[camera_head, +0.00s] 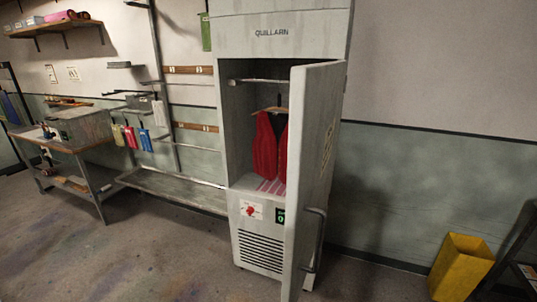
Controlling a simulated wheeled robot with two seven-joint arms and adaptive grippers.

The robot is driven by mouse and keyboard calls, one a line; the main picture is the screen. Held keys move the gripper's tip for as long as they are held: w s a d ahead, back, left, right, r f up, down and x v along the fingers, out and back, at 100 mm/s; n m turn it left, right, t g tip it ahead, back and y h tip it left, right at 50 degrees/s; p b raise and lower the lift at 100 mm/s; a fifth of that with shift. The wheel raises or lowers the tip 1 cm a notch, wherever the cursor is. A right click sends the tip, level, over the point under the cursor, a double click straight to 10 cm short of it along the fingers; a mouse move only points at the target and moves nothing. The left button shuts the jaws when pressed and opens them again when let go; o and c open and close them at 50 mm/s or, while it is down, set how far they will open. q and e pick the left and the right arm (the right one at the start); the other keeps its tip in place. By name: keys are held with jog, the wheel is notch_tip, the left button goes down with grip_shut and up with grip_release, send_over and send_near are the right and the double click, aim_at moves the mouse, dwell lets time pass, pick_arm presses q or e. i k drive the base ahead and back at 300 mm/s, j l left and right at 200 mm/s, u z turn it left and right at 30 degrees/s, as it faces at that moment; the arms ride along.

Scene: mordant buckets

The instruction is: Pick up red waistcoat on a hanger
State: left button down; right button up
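A red waistcoat (264,148) hangs on a wooden hanger (268,110) inside a tall pale grey cabinet (271,22) marked QUILLARN. The hanger hangs below a metal rail (262,81) near the top of the compartment. The cabinet door (319,165) stands open toward the front and right, and it hides the right part of the compartment. The waistcoat's right edge is close to the door's edge in the picture. Neither of my grippers shows in the head view.
Striped cloth (270,186) lies on the compartment floor. A workbench (78,145) and a low metal bench (172,187) stand to the left. A yellow bin (461,267) stands at the lower right. The floor before the cabinet is clear.

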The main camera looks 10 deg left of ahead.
aim_at(270, 144)
jog(key=k+j, duration=0.2)
jog(key=j, duration=0.2)
jog(key=u, duration=1.9)
jog(key=i+l+z, duration=0.2)
jog(key=i+z, duration=1)
jog(key=i+j+z, duration=0.2)
jog(key=i+z, duration=0.2)
